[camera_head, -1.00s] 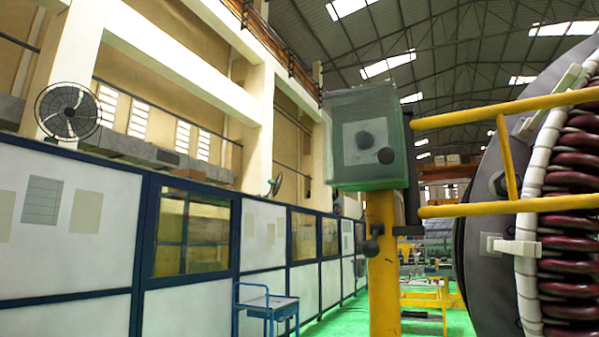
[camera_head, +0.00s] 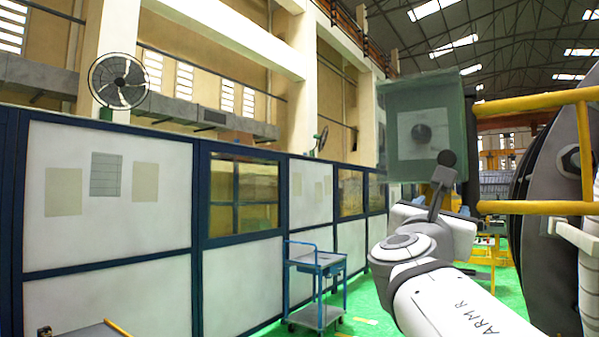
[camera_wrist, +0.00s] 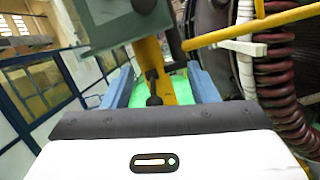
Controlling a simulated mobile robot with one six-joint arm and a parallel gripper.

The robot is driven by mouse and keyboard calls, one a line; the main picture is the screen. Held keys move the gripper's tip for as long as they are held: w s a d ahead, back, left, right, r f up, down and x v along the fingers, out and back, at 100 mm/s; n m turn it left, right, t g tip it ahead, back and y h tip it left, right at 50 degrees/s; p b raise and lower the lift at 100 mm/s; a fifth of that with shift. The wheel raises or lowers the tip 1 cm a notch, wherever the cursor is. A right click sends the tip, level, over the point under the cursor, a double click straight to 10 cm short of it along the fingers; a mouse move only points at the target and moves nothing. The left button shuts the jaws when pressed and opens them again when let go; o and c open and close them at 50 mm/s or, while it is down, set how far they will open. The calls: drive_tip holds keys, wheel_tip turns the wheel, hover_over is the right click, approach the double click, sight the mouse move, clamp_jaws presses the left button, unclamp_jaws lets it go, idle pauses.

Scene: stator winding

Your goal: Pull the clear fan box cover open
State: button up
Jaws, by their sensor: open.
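The fan box (camera_head: 395,100) has a clear greenish cover that looks shut over a pale panel and a dark round knob (camera_head: 421,133). A black ball knob (camera_head: 445,158) shows at the cover's lower right. In the wrist view the box (camera_wrist: 108,32) is at the upper left, with a black ball (camera_wrist: 144,5) at the top edge. My gripper (camera_wrist: 160,68) is open, its blue fingers apart below the box. Between them show the yellow post and a dark knobbed part (camera_wrist: 152,76); I cannot tell its depth. In the head view my wrist partly hides the gripper (camera_head: 438,206).
A yellow rail (camera_head: 535,207) and the large machine with dark red coils (camera_wrist: 275,70) stand close on the right. A blue trolley (camera_head: 318,265) stands on the green floor. White panelled cabins (camera_head: 105,190) line the left.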

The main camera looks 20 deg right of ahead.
sight(447, 160)
drive_tip(key=w+d+r+n+p, duration=0.1)
drive_tip(key=r, duration=0.1)
drive_tip(key=w+d+r+n, duration=0.1)
drive_tip(key=r, duration=0.2)
drive_tip(key=w+d+r+n+t+h+p, duration=0.1)
drive_tip(key=d+r, duration=0.1)
drive_tip(key=r, duration=0.1)
drive_tip(key=shift+w+r+p, duration=0.1)
drive_tip(key=shift+p, duration=0.25)
drive_tip(key=shift+w+d+r, duration=0.15)
drive_tip(key=shift+w+d, duration=0.25)
drive_tip(key=shift+d, duration=0.15)
drive_tip(key=shift+c, duration=0.5)
